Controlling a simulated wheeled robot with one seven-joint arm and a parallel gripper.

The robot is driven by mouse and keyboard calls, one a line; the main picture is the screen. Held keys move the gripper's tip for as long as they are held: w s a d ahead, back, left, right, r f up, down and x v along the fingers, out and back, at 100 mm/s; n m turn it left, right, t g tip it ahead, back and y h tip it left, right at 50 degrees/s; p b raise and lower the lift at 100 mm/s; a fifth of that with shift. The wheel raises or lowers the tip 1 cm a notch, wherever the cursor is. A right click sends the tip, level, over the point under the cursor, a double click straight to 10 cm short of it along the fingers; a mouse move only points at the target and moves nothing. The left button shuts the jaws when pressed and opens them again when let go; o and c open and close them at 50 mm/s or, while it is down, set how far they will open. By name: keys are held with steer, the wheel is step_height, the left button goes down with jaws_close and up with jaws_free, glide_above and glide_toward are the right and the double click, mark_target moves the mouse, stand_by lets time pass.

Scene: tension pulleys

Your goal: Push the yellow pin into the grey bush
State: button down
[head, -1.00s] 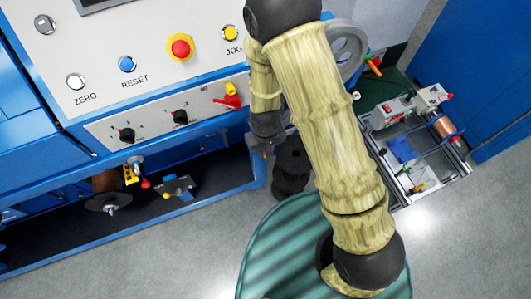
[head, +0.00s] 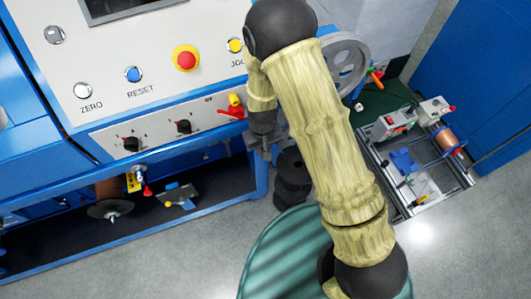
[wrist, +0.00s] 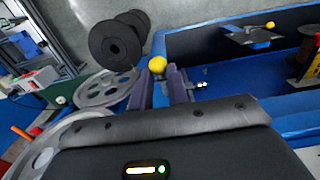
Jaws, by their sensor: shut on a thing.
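My gripper (wrist: 160,84) is at the lower centre of the wrist view, its purple fingers close together. A yellow ball (wrist: 157,64), which looks like the head of the yellow pin, sits at the fingertips, and the fingers are shut on it. The pin's shaft is hidden. In the head view, my gripper (head: 264,148) hangs in front of the blue frame's right end; the pin cannot be made out there. A small grey metal part (wrist: 202,84) shows on the blue frame just right of the fingers; I cannot tell whether it is the grey bush.
A control panel (head: 150,68) stands above the gripper's left. Black discs (head: 291,180) stand on the floor below it. A grey plate (head: 181,195) with a yellow knob lies on the lower shelf. A pulley wheel (head: 347,62) and tool trolley (head: 413,160) are right.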

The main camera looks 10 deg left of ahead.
steer(key=shift+w+a, duration=0.35)
steer(key=shift+w, duration=0.25)
steer(key=shift+w+a, duration=0.35)
steer(key=shift+w, duration=0.2)
steer(key=shift+w+a+p, duration=0.15)
steer(key=shift+w+p, duration=0.15)
stand_by(1.1)
steer(key=shift+s+d, duration=0.2)
steer(key=shift+s, duration=0.15)
stand_by(0.8)
steer(key=shift+w+a, duration=0.2)
steer(key=shift+w, duration=0.15)
stand_by(1.9)
steer(key=shift+s+d+p, duration=0.15)
steer(key=shift+s+p, duration=0.2)
stand_by(0.7)
steer(key=shift+w, duration=0.2)
steer(key=shift+w+a, duration=0.1)
steer(key=shift+a, duration=0.1)
steer(key=shift+d, duration=0.15)
stand_by(0.4)
